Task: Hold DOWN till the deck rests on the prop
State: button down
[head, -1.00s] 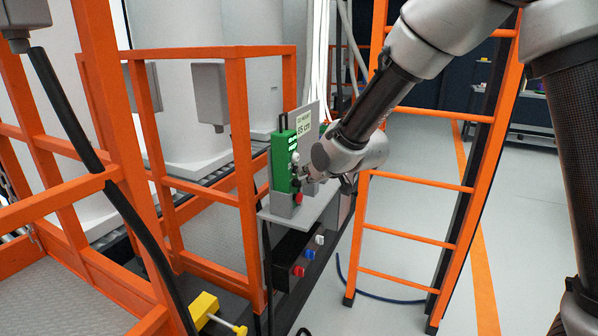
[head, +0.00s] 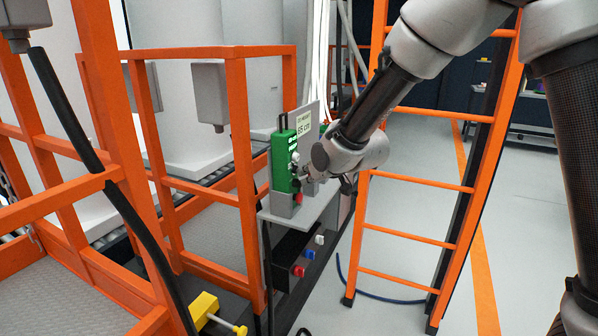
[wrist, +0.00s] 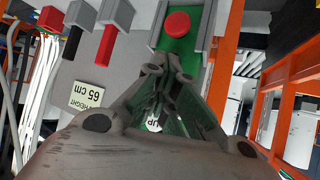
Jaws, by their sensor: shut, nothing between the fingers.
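A green control box (head: 283,163) sits in a grey holder on a small shelf beside the orange-railed platform. My gripper (head: 297,178) is shut and empty, with its tips at the face of the box. In the wrist view my fingertips (wrist: 167,82) are over the green face, between a red button (wrist: 177,24) and a white button marked UP (wrist: 153,124). The fingers hide what lies under them; I cannot tell whether a button is pressed. A height sign (wrist: 86,95) reads 65 cm. The grey deck (head: 55,295) shows at lower left. Its contact with a prop is not visible.
An orange ladder (head: 412,235) stands right of my gripper. A yellow block with a rod (head: 204,307) is low at the front. A black panel with coloured knobs (head: 298,255) is under the shelf. Floor on the right is clear.

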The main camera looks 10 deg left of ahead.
jog(key=shift+d, duration=0.15)
jog(key=shift+s+d, duration=0.35)
jog(key=shift+d, duration=0.4)
jog(key=shift+d, duration=0.1)
jog(key=shift+s+d, duration=0.3)
jog(key=shift+d, duration=0.45)
jog(key=shift+s+d, duration=0.25)
jog(key=shift+d, duration=0.5)
jog(key=shift+s+d, duration=0.3)
jog(key=shift+d, duration=0.45)
